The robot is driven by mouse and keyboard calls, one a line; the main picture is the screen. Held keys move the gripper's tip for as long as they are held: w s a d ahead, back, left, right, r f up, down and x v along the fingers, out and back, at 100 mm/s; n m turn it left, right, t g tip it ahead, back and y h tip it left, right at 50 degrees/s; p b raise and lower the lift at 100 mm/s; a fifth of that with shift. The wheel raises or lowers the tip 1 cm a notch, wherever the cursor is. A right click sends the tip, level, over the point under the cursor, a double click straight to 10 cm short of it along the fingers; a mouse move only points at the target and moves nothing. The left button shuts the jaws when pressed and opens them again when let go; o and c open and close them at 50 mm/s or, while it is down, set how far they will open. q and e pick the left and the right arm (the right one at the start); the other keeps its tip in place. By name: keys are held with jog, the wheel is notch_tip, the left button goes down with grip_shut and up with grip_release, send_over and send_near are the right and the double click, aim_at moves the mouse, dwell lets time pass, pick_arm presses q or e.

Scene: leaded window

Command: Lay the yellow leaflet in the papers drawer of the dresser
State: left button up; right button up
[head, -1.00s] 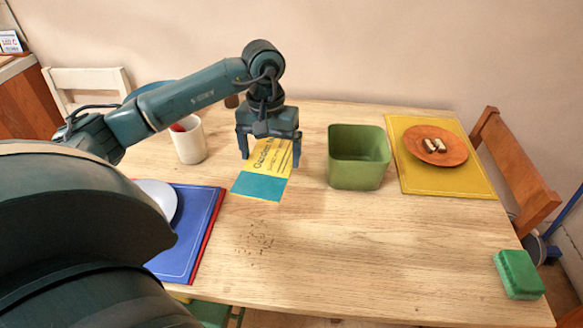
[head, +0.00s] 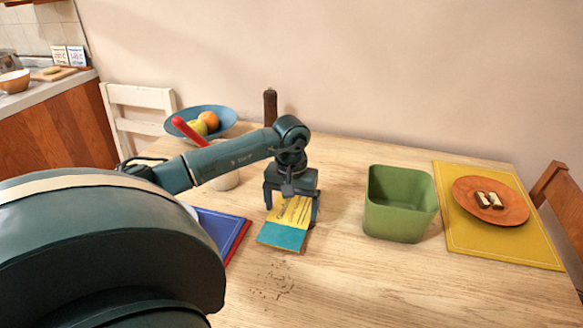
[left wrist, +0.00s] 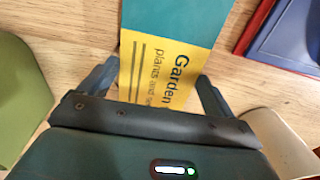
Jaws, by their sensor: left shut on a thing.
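The yellow leaflet (head: 285,234) has a teal band at its near end and dark print; the left wrist view shows "Garden" on its yellow part (left wrist: 165,75). My left gripper (head: 291,213) points down over the table, shut on the leaflet, with one finger at each long edge. In the left wrist view the gripper (left wrist: 157,76) has the leaflet between its fingers. The leaflet looks flat, at or just above the tabletop; I cannot tell whether it touches. The dresser and its papers drawer are not in view. My right gripper is not in view.
A green bin (head: 400,222) stands right of the leaflet. A yellow mat (head: 470,235) with a brown plate (head: 510,212) lies farther right. A cup (head: 226,181), fruit bowl (head: 228,117) and blue mat (head: 215,225) are left. Crumbs (head: 275,283) lie on the near tabletop.

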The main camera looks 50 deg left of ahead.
pick_arm(q)
jog(key=shift+f, duration=0.5)
jog(key=shift+f, duration=0.2)
jog(key=o, duration=0.8)
jog(key=shift+c, duration=0.2)
